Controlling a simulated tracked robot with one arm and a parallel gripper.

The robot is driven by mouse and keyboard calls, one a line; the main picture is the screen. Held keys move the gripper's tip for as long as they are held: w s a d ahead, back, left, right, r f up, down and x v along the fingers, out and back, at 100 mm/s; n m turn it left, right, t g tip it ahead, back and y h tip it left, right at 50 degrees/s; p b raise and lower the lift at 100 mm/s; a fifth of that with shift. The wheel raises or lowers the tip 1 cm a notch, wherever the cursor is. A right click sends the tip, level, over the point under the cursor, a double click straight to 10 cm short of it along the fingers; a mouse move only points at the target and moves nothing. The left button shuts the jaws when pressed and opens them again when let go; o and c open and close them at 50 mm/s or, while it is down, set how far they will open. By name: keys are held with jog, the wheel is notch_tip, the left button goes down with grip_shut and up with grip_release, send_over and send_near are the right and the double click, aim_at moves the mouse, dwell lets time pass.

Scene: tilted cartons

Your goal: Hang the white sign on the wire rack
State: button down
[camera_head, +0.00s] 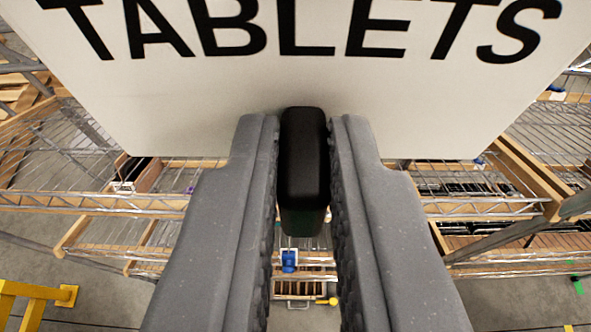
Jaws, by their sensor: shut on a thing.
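The white sign (200,90) with the black word "TABLETS" fills the top of the view, and its upper part runs out of frame. A black block-like handle (303,170) stands out from the sign's lower middle toward me. My gripper (303,150) is shut on this handle, with one grey finger on each side of it. The wire rack (480,207) is behind and below the sign. It has wire shelves with wooden edges, and the sign and my fingers hide much of its middle.
A small brown and white box (135,174) is on the rack at left. A blue item (289,261) shows between my fingers. A yellow rail (30,298) stands at lower left. Bare grey floor (520,300) shows at lower right.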

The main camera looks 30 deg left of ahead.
aim_at(303, 70)
jog(key=shift+w+a+r+p, duration=0.1)
jog(key=shift+w+a+p, duration=0.55)
jog(key=shift+w, duration=0.35)
jog(key=shift+w+a+r+p, duration=0.1)
jog(key=shift+w+a+p, duration=0.45)
jog(key=shift+w, duration=0.45)
jog(key=shift+w+a+f+p, duration=0.15)
jog(key=shift+w+a+p, duration=0.5)
jog(key=shift+w, duration=0.35)
jog(key=shift+f+b, duration=0.85)
jog(key=shift+f, duration=0.15)
jog(key=c, duration=1.4)
grip_release()
jog(key=shift+o, duration=0.2)
jog(key=shift+s+d+r, duration=0.1)
jog(key=shift+s, duration=0.05)
